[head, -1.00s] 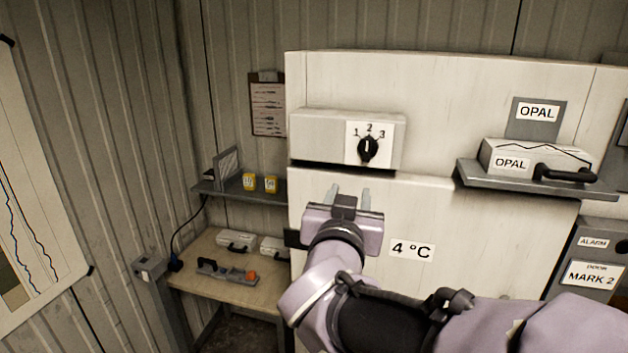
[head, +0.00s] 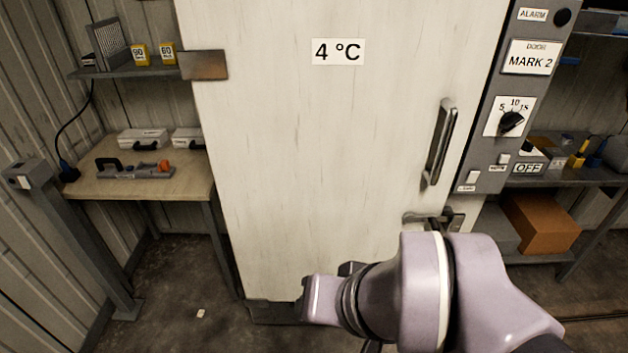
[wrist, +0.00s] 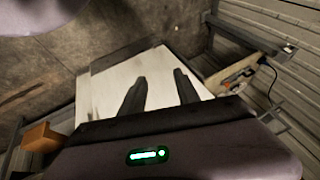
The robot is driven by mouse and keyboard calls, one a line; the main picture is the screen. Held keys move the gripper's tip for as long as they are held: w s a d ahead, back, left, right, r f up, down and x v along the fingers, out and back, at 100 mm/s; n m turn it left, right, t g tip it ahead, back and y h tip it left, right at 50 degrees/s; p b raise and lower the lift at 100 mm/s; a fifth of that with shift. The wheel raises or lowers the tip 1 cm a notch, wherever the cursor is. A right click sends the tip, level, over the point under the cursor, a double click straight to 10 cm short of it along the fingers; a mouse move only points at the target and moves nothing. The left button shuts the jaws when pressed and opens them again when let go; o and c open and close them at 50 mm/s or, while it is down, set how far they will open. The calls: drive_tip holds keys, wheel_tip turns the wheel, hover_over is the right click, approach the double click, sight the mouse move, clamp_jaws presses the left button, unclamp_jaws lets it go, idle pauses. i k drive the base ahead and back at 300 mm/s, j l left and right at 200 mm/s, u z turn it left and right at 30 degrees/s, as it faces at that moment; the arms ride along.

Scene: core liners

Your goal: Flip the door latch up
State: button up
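The white door (head: 290,150) of the cold cabinet stands shut, with a "4 °C" label (head: 338,51). A metal latch (head: 440,217) sits at its lower right edge, below the upright handle (head: 440,142). My arm hides the area just below the latch, and I cannot tell its exact position. My gripper (wrist: 159,74) shows two dark fingers spread apart in the wrist view, with nothing between them. In the head view my gripper is low in front of the door, left of and below the latch, with its fingers mostly hidden. The white cabinet (wrist: 110,95) shows beyond the fingers.
A control panel (head: 510,110) with a dial and "MARK 2" sign stands right of the door. A wooden bench (head: 150,182) with cases and a tool is at the left. A brown box (head: 540,222) sits on a shelf at the right. Floor shows at lower left.

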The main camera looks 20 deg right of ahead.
sight(410, 217)
drive_tip(key=i+l+z, duration=0.1)
drive_tip(key=l+z, duration=0.15)
drive_tip(key=z, duration=0.15)
drive_tip(key=i+l+z, duration=0.15)
drive_tip(key=z, duration=0.25)
drive_tip(key=i+l+z, duration=0.15)
drive_tip(key=z, duration=0.25)
drive_tip(key=l, duration=0.1)
